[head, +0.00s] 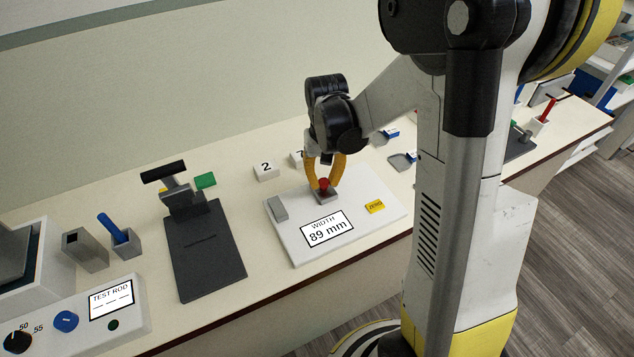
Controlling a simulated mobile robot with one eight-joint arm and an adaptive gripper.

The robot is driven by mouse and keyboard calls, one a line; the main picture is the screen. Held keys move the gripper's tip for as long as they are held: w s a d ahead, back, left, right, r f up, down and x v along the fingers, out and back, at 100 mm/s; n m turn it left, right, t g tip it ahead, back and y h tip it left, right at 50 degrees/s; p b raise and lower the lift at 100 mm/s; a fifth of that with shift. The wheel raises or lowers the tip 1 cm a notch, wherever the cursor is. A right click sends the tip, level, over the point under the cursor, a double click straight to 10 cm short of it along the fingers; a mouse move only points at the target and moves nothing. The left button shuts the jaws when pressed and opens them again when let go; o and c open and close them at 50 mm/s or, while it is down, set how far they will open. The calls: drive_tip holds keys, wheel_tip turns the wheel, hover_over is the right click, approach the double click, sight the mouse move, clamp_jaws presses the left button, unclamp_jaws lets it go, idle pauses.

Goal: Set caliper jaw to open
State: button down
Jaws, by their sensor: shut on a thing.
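The caliper is a white board (300,254) on the counter with a display (327,229) reading "WIDTH 89 mm". A grey fixed jaw (278,209) stands at its left. A grey sliding jaw (326,197) with a red knob (323,184) stands to the right of it, with a gap between the two. A yellow "ZERO" button (375,206) is on the board's right side. My gripper (324,182) points down over the sliding jaw, its orange fingers shut around the red knob.
A dark stand with a lever (205,245) is left of the caliper. White numbered blocks (266,171) and a green block (205,180) lie behind. A blue rod in a holder (118,230) and a "TEST ROD" panel (110,298) are at left. My arm hides part of the right counter.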

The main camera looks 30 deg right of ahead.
sight(324, 182)
drive_tip(key=c, duration=1.2)
unclamp_jaws()
drive_tip(key=shift+o, duration=0.2)
wheel_tip(324, 182, up, 12)
